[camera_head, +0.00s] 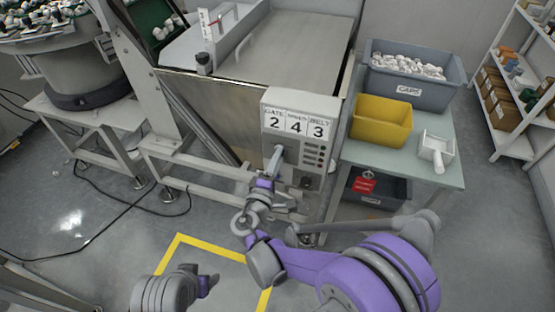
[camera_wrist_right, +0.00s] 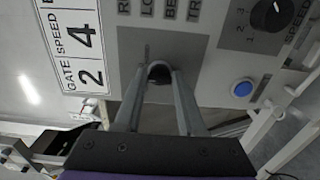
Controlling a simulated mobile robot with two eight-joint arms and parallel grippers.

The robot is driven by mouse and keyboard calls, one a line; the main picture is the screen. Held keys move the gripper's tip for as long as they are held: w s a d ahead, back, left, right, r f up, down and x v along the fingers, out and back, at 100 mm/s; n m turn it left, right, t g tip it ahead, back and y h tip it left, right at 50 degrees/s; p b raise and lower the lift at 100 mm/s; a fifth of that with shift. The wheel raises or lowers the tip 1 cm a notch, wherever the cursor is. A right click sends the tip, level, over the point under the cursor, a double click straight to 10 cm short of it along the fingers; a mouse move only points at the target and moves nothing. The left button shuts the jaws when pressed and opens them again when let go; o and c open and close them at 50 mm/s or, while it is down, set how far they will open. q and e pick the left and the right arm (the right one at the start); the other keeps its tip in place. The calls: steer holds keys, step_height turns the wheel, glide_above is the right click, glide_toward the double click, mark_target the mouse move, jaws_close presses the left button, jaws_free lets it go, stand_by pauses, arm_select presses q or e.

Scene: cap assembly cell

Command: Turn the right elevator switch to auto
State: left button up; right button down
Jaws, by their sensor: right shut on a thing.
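The control box (camera_head: 299,102) stands at the centre of the head view, with white number cards on its upper front. In the wrist view a dark round switch knob (camera_wrist_right: 160,82) sits on a grey plate (camera_wrist_right: 188,50) of the panel. My right gripper (camera_wrist_right: 160,72) reaches the panel, and its two fingers are shut on this knob. The fingers hide most of the knob, so its setting cannot be read. In the head view my right gripper (camera_head: 277,158) covers the lower left of the box front. My left arm's end (camera_head: 207,283) shows low at the left; its fingers cannot be made out.
A black speed dial (camera_wrist_right: 272,14) and a blue button (camera_wrist_right: 242,88) sit beside the plate. Right of the box, a table (camera_head: 395,168) holds a grey caps bin (camera_head: 410,88), a yellow bin (camera_head: 381,121) and a white scoop (camera_head: 436,148). A metal frame stands to the left.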

steer(key=shift+c, duration=2.4)
jaws_free()
steer(key=v, duration=1)
steer(key=shift+s+b, duration=0.3)
steer(key=shift+s, duration=0.1)
steer(key=shift+a, duration=0.1)
